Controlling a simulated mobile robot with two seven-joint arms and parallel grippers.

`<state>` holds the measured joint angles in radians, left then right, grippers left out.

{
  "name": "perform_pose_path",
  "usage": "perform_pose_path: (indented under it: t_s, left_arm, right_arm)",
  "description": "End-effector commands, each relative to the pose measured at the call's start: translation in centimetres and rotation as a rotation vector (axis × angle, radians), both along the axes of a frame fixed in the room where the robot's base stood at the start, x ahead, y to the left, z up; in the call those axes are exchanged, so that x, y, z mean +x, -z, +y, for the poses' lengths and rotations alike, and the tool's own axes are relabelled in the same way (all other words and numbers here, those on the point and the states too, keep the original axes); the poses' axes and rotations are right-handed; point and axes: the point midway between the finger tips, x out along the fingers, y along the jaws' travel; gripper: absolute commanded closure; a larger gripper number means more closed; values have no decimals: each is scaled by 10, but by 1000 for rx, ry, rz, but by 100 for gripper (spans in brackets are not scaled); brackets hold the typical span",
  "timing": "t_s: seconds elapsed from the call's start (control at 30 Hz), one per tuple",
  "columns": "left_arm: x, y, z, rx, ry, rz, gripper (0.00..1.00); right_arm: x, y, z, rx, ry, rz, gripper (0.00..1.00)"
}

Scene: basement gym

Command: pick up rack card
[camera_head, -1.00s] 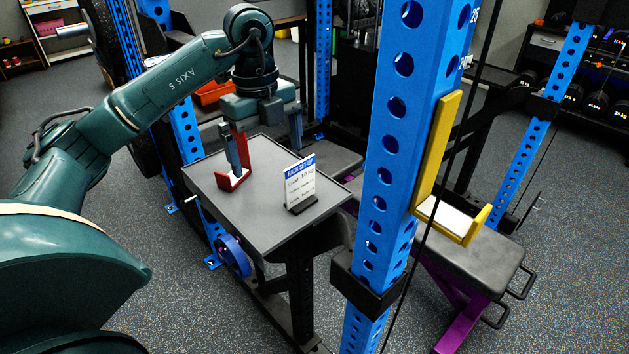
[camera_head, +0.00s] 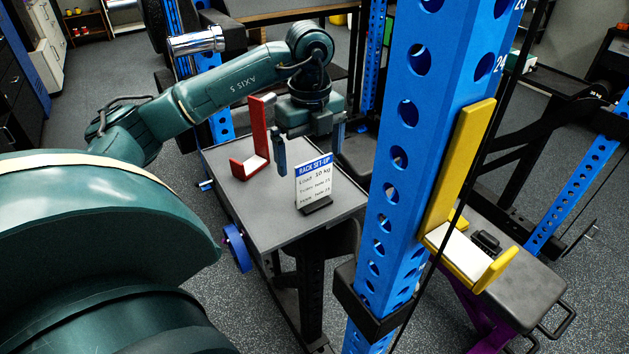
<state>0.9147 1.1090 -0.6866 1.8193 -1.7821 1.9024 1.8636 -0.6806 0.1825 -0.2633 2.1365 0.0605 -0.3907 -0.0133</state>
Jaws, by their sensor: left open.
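The rack card (camera_head: 314,184), white with a blue "RACK SET-UP" header and handwritten lines, stands upright in a small black holder (camera_head: 316,206) on a grey tabletop (camera_head: 272,214). My left gripper (camera_head: 309,152) points down just behind and above the card, its two fingers spread wide. One finger shows by the card's upper left, the other beyond its upper right. Nothing is between the fingers, and I see no contact with the card. My right gripper is not in view.
A red J-shaped bracket (camera_head: 260,140) stands on the tabletop left of my gripper. A blue perforated upright (camera_head: 393,160) with a yellow bracket (camera_head: 455,180) rises close to the tabletop's right side. A black padded bench (camera_head: 520,268) lies further right. The tabletop's front is clear.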

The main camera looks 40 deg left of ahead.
Motion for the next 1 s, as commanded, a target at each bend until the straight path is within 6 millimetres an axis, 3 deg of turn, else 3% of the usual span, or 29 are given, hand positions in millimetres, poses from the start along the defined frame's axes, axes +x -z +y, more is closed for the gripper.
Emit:
perform_pose_path:
  t_s: [0.17, 0.43, 0.73, 1.0]
  left_arm:
    - [1, 13, -1, 0, 1, 3, 0]
    - [6, 51, -2, 0, 1, 3, 0]
    - [6, 57, -2, 0, 1, 0, 0]
    - [6, 56, -2, 0, 1, 0, 21]
  right_arm:
    - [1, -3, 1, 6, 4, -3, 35]
    - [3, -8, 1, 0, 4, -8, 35]
    - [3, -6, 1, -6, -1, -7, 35]
    - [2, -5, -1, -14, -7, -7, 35]
